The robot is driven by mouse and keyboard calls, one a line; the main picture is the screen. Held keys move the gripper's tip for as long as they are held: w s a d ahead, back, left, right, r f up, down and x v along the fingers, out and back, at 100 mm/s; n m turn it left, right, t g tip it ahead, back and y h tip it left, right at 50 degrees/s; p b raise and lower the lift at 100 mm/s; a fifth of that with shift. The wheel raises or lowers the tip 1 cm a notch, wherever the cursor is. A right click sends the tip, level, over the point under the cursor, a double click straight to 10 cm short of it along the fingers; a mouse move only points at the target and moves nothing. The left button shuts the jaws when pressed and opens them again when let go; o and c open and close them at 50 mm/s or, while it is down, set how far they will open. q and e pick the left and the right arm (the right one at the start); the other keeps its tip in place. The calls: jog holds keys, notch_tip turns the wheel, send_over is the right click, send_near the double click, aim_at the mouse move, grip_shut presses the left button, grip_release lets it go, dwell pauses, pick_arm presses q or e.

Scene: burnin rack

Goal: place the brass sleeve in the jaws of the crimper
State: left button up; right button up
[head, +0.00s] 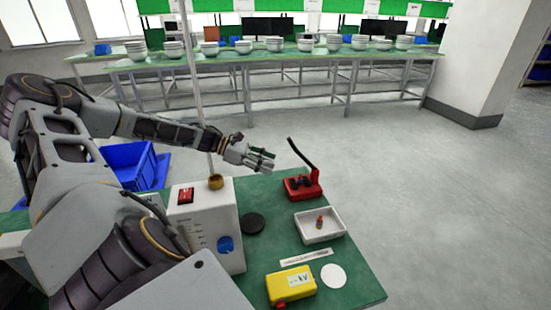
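The crimper (302,187) appears to be the red device with a raised black lever on the green bench. Its jaws are too small to make out. A small reddish-brass piece, possibly the brass sleeve (320,223), stands in a shallow white tray (341,231) in front of the crimper. My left gripper (270,159) hangs above the bench's far edge, left of the crimper and apart from it. Its fingers point right, and I cannot tell whether they are parted or hold anything. My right gripper is not in view.
A white box (229,230) with a red switch, blue knob and brass-coloured cup (215,181) stands left of the tray. A black disc (253,223), a yellow box (291,285), a label strip and a white disc (333,276) lie around. Blue bins (130,165) stand at left.

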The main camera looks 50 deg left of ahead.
pick_arm(q)
jog(key=shift+s+a+r, duration=0.2)
jog(key=shift+s+a, duration=0.15)
jog(key=shift+a, duration=0.05)
